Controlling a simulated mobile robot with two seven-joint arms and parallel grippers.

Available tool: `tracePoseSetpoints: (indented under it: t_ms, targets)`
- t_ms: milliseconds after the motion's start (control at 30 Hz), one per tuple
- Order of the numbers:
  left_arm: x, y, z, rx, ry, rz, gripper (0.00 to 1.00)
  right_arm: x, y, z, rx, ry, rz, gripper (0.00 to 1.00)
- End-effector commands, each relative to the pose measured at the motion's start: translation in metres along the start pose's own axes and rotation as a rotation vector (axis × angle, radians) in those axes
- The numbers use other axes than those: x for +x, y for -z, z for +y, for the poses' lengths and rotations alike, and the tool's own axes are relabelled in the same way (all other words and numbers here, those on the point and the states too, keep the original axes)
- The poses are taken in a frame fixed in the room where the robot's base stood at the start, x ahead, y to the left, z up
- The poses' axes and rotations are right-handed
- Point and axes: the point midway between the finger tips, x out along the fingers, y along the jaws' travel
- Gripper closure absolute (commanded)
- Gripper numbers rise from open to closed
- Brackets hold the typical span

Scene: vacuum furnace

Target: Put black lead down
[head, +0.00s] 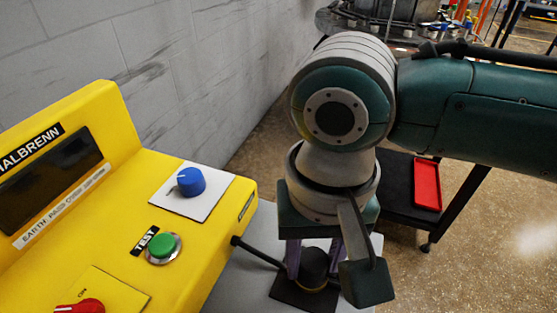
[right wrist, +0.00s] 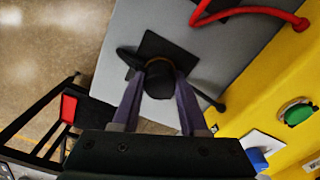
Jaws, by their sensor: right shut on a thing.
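The black lead's round black end (head: 315,266) is between the purple fingers of my right gripper (head: 314,272). In the right wrist view the same black end (right wrist: 158,80) sits between the two fingertips (right wrist: 160,70), and the gripper is shut on it. The end is over a black square pad (head: 290,292) on the grey surface, also visible in the right wrist view (right wrist: 165,48). I cannot tell whether the end touches the pad. The black cable (head: 256,252) runs to the side of the yellow tester (head: 205,262). My left gripper is not in view.
The tester has a blue knob (head: 190,182), a green button (head: 163,247) and a red knob (head: 78,307). A red lead (right wrist: 255,12) lies on the grey surface (right wrist: 215,45). A black cart with a red tray (head: 427,184) stands behind. A grey block wall is at left.

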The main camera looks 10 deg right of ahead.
Motion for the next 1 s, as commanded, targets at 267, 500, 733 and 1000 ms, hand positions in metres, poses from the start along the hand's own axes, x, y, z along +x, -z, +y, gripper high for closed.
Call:
tracePoseSetpoints:
  t_ms: [267, 500, 733, 1000]
  targets:
    - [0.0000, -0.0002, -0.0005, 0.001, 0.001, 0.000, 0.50, 0.0014, 0.0002, -0.0004, -0.001, 0.001, 0.001, 1.00]
    - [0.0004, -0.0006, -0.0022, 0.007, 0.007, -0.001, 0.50, 0.0041, 0.0001, -0.0004, -0.001, 0.001, 0.000, 0.44]
    - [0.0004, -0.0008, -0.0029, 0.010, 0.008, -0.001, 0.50, 0.0041, 0.0002, -0.0002, 0.000, 0.001, 0.000, 0.27]
    - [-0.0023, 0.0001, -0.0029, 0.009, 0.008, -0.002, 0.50, -0.0049, 0.0004, -0.0001, -0.001, 0.001, 0.001, 0.27]
